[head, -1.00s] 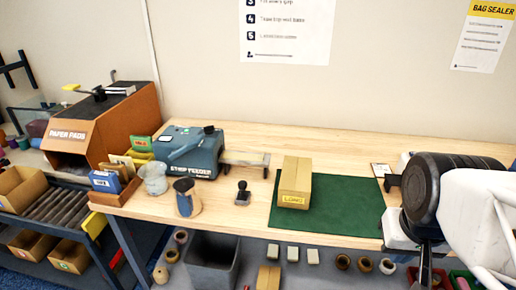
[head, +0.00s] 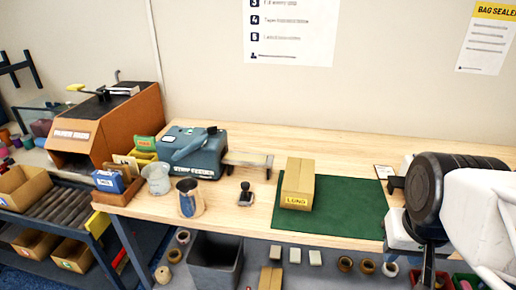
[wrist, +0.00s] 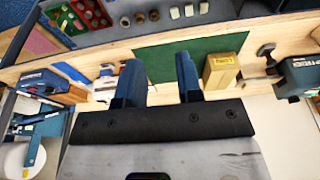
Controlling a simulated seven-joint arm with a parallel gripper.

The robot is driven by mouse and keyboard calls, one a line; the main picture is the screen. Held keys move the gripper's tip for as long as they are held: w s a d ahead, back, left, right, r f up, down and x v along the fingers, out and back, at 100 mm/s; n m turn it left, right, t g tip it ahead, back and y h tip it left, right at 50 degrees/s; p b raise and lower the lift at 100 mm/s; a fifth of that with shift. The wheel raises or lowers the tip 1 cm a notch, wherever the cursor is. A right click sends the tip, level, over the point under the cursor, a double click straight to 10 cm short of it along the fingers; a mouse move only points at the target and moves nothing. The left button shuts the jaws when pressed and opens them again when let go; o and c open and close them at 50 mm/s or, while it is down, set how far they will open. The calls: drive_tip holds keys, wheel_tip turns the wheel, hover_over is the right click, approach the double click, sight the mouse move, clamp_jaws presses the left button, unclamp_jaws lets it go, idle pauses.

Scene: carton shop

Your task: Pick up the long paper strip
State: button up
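The blue strip feeder (head: 190,152) stands on the bench left of centre, with a low pale outfeed (head: 248,160) reaching out to its right. I cannot make out a separate long paper strip on it. In the wrist view, the feeder (wrist: 303,76) is at the right edge. My gripper (wrist: 158,78) shows in the wrist view with two blue fingers apart and nothing between them. It is over the bench, on the far side of the carton from the feeder. In the head view its fingers are hard to make out.
A brown carton (head: 297,184) labelled LONG stands on the green mat (head: 345,205). A small dark stamp (head: 245,193), a metal cup (head: 190,197) and a clear cup (head: 157,179) stand near the feeder. The bench behind the mat is clear.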

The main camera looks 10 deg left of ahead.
drive_tip(key=w+a+r, duration=0.2)
drive_tip(key=w, duration=0.6)
drive_tip(key=w+a+r, duration=0.2)
drive_tip(key=w+a, duration=0.1)
drive_tip(key=w, duration=0.4)
drive_tip(key=g, duration=0.3)
hover_over(267, 160)
wheel_tip(267, 160, down, 12)
drive_tip(key=shift+f, duration=0.1)
drive_tip(key=shift+f, duration=1.2)
drive_tip(key=shift+f, duration=2.6)
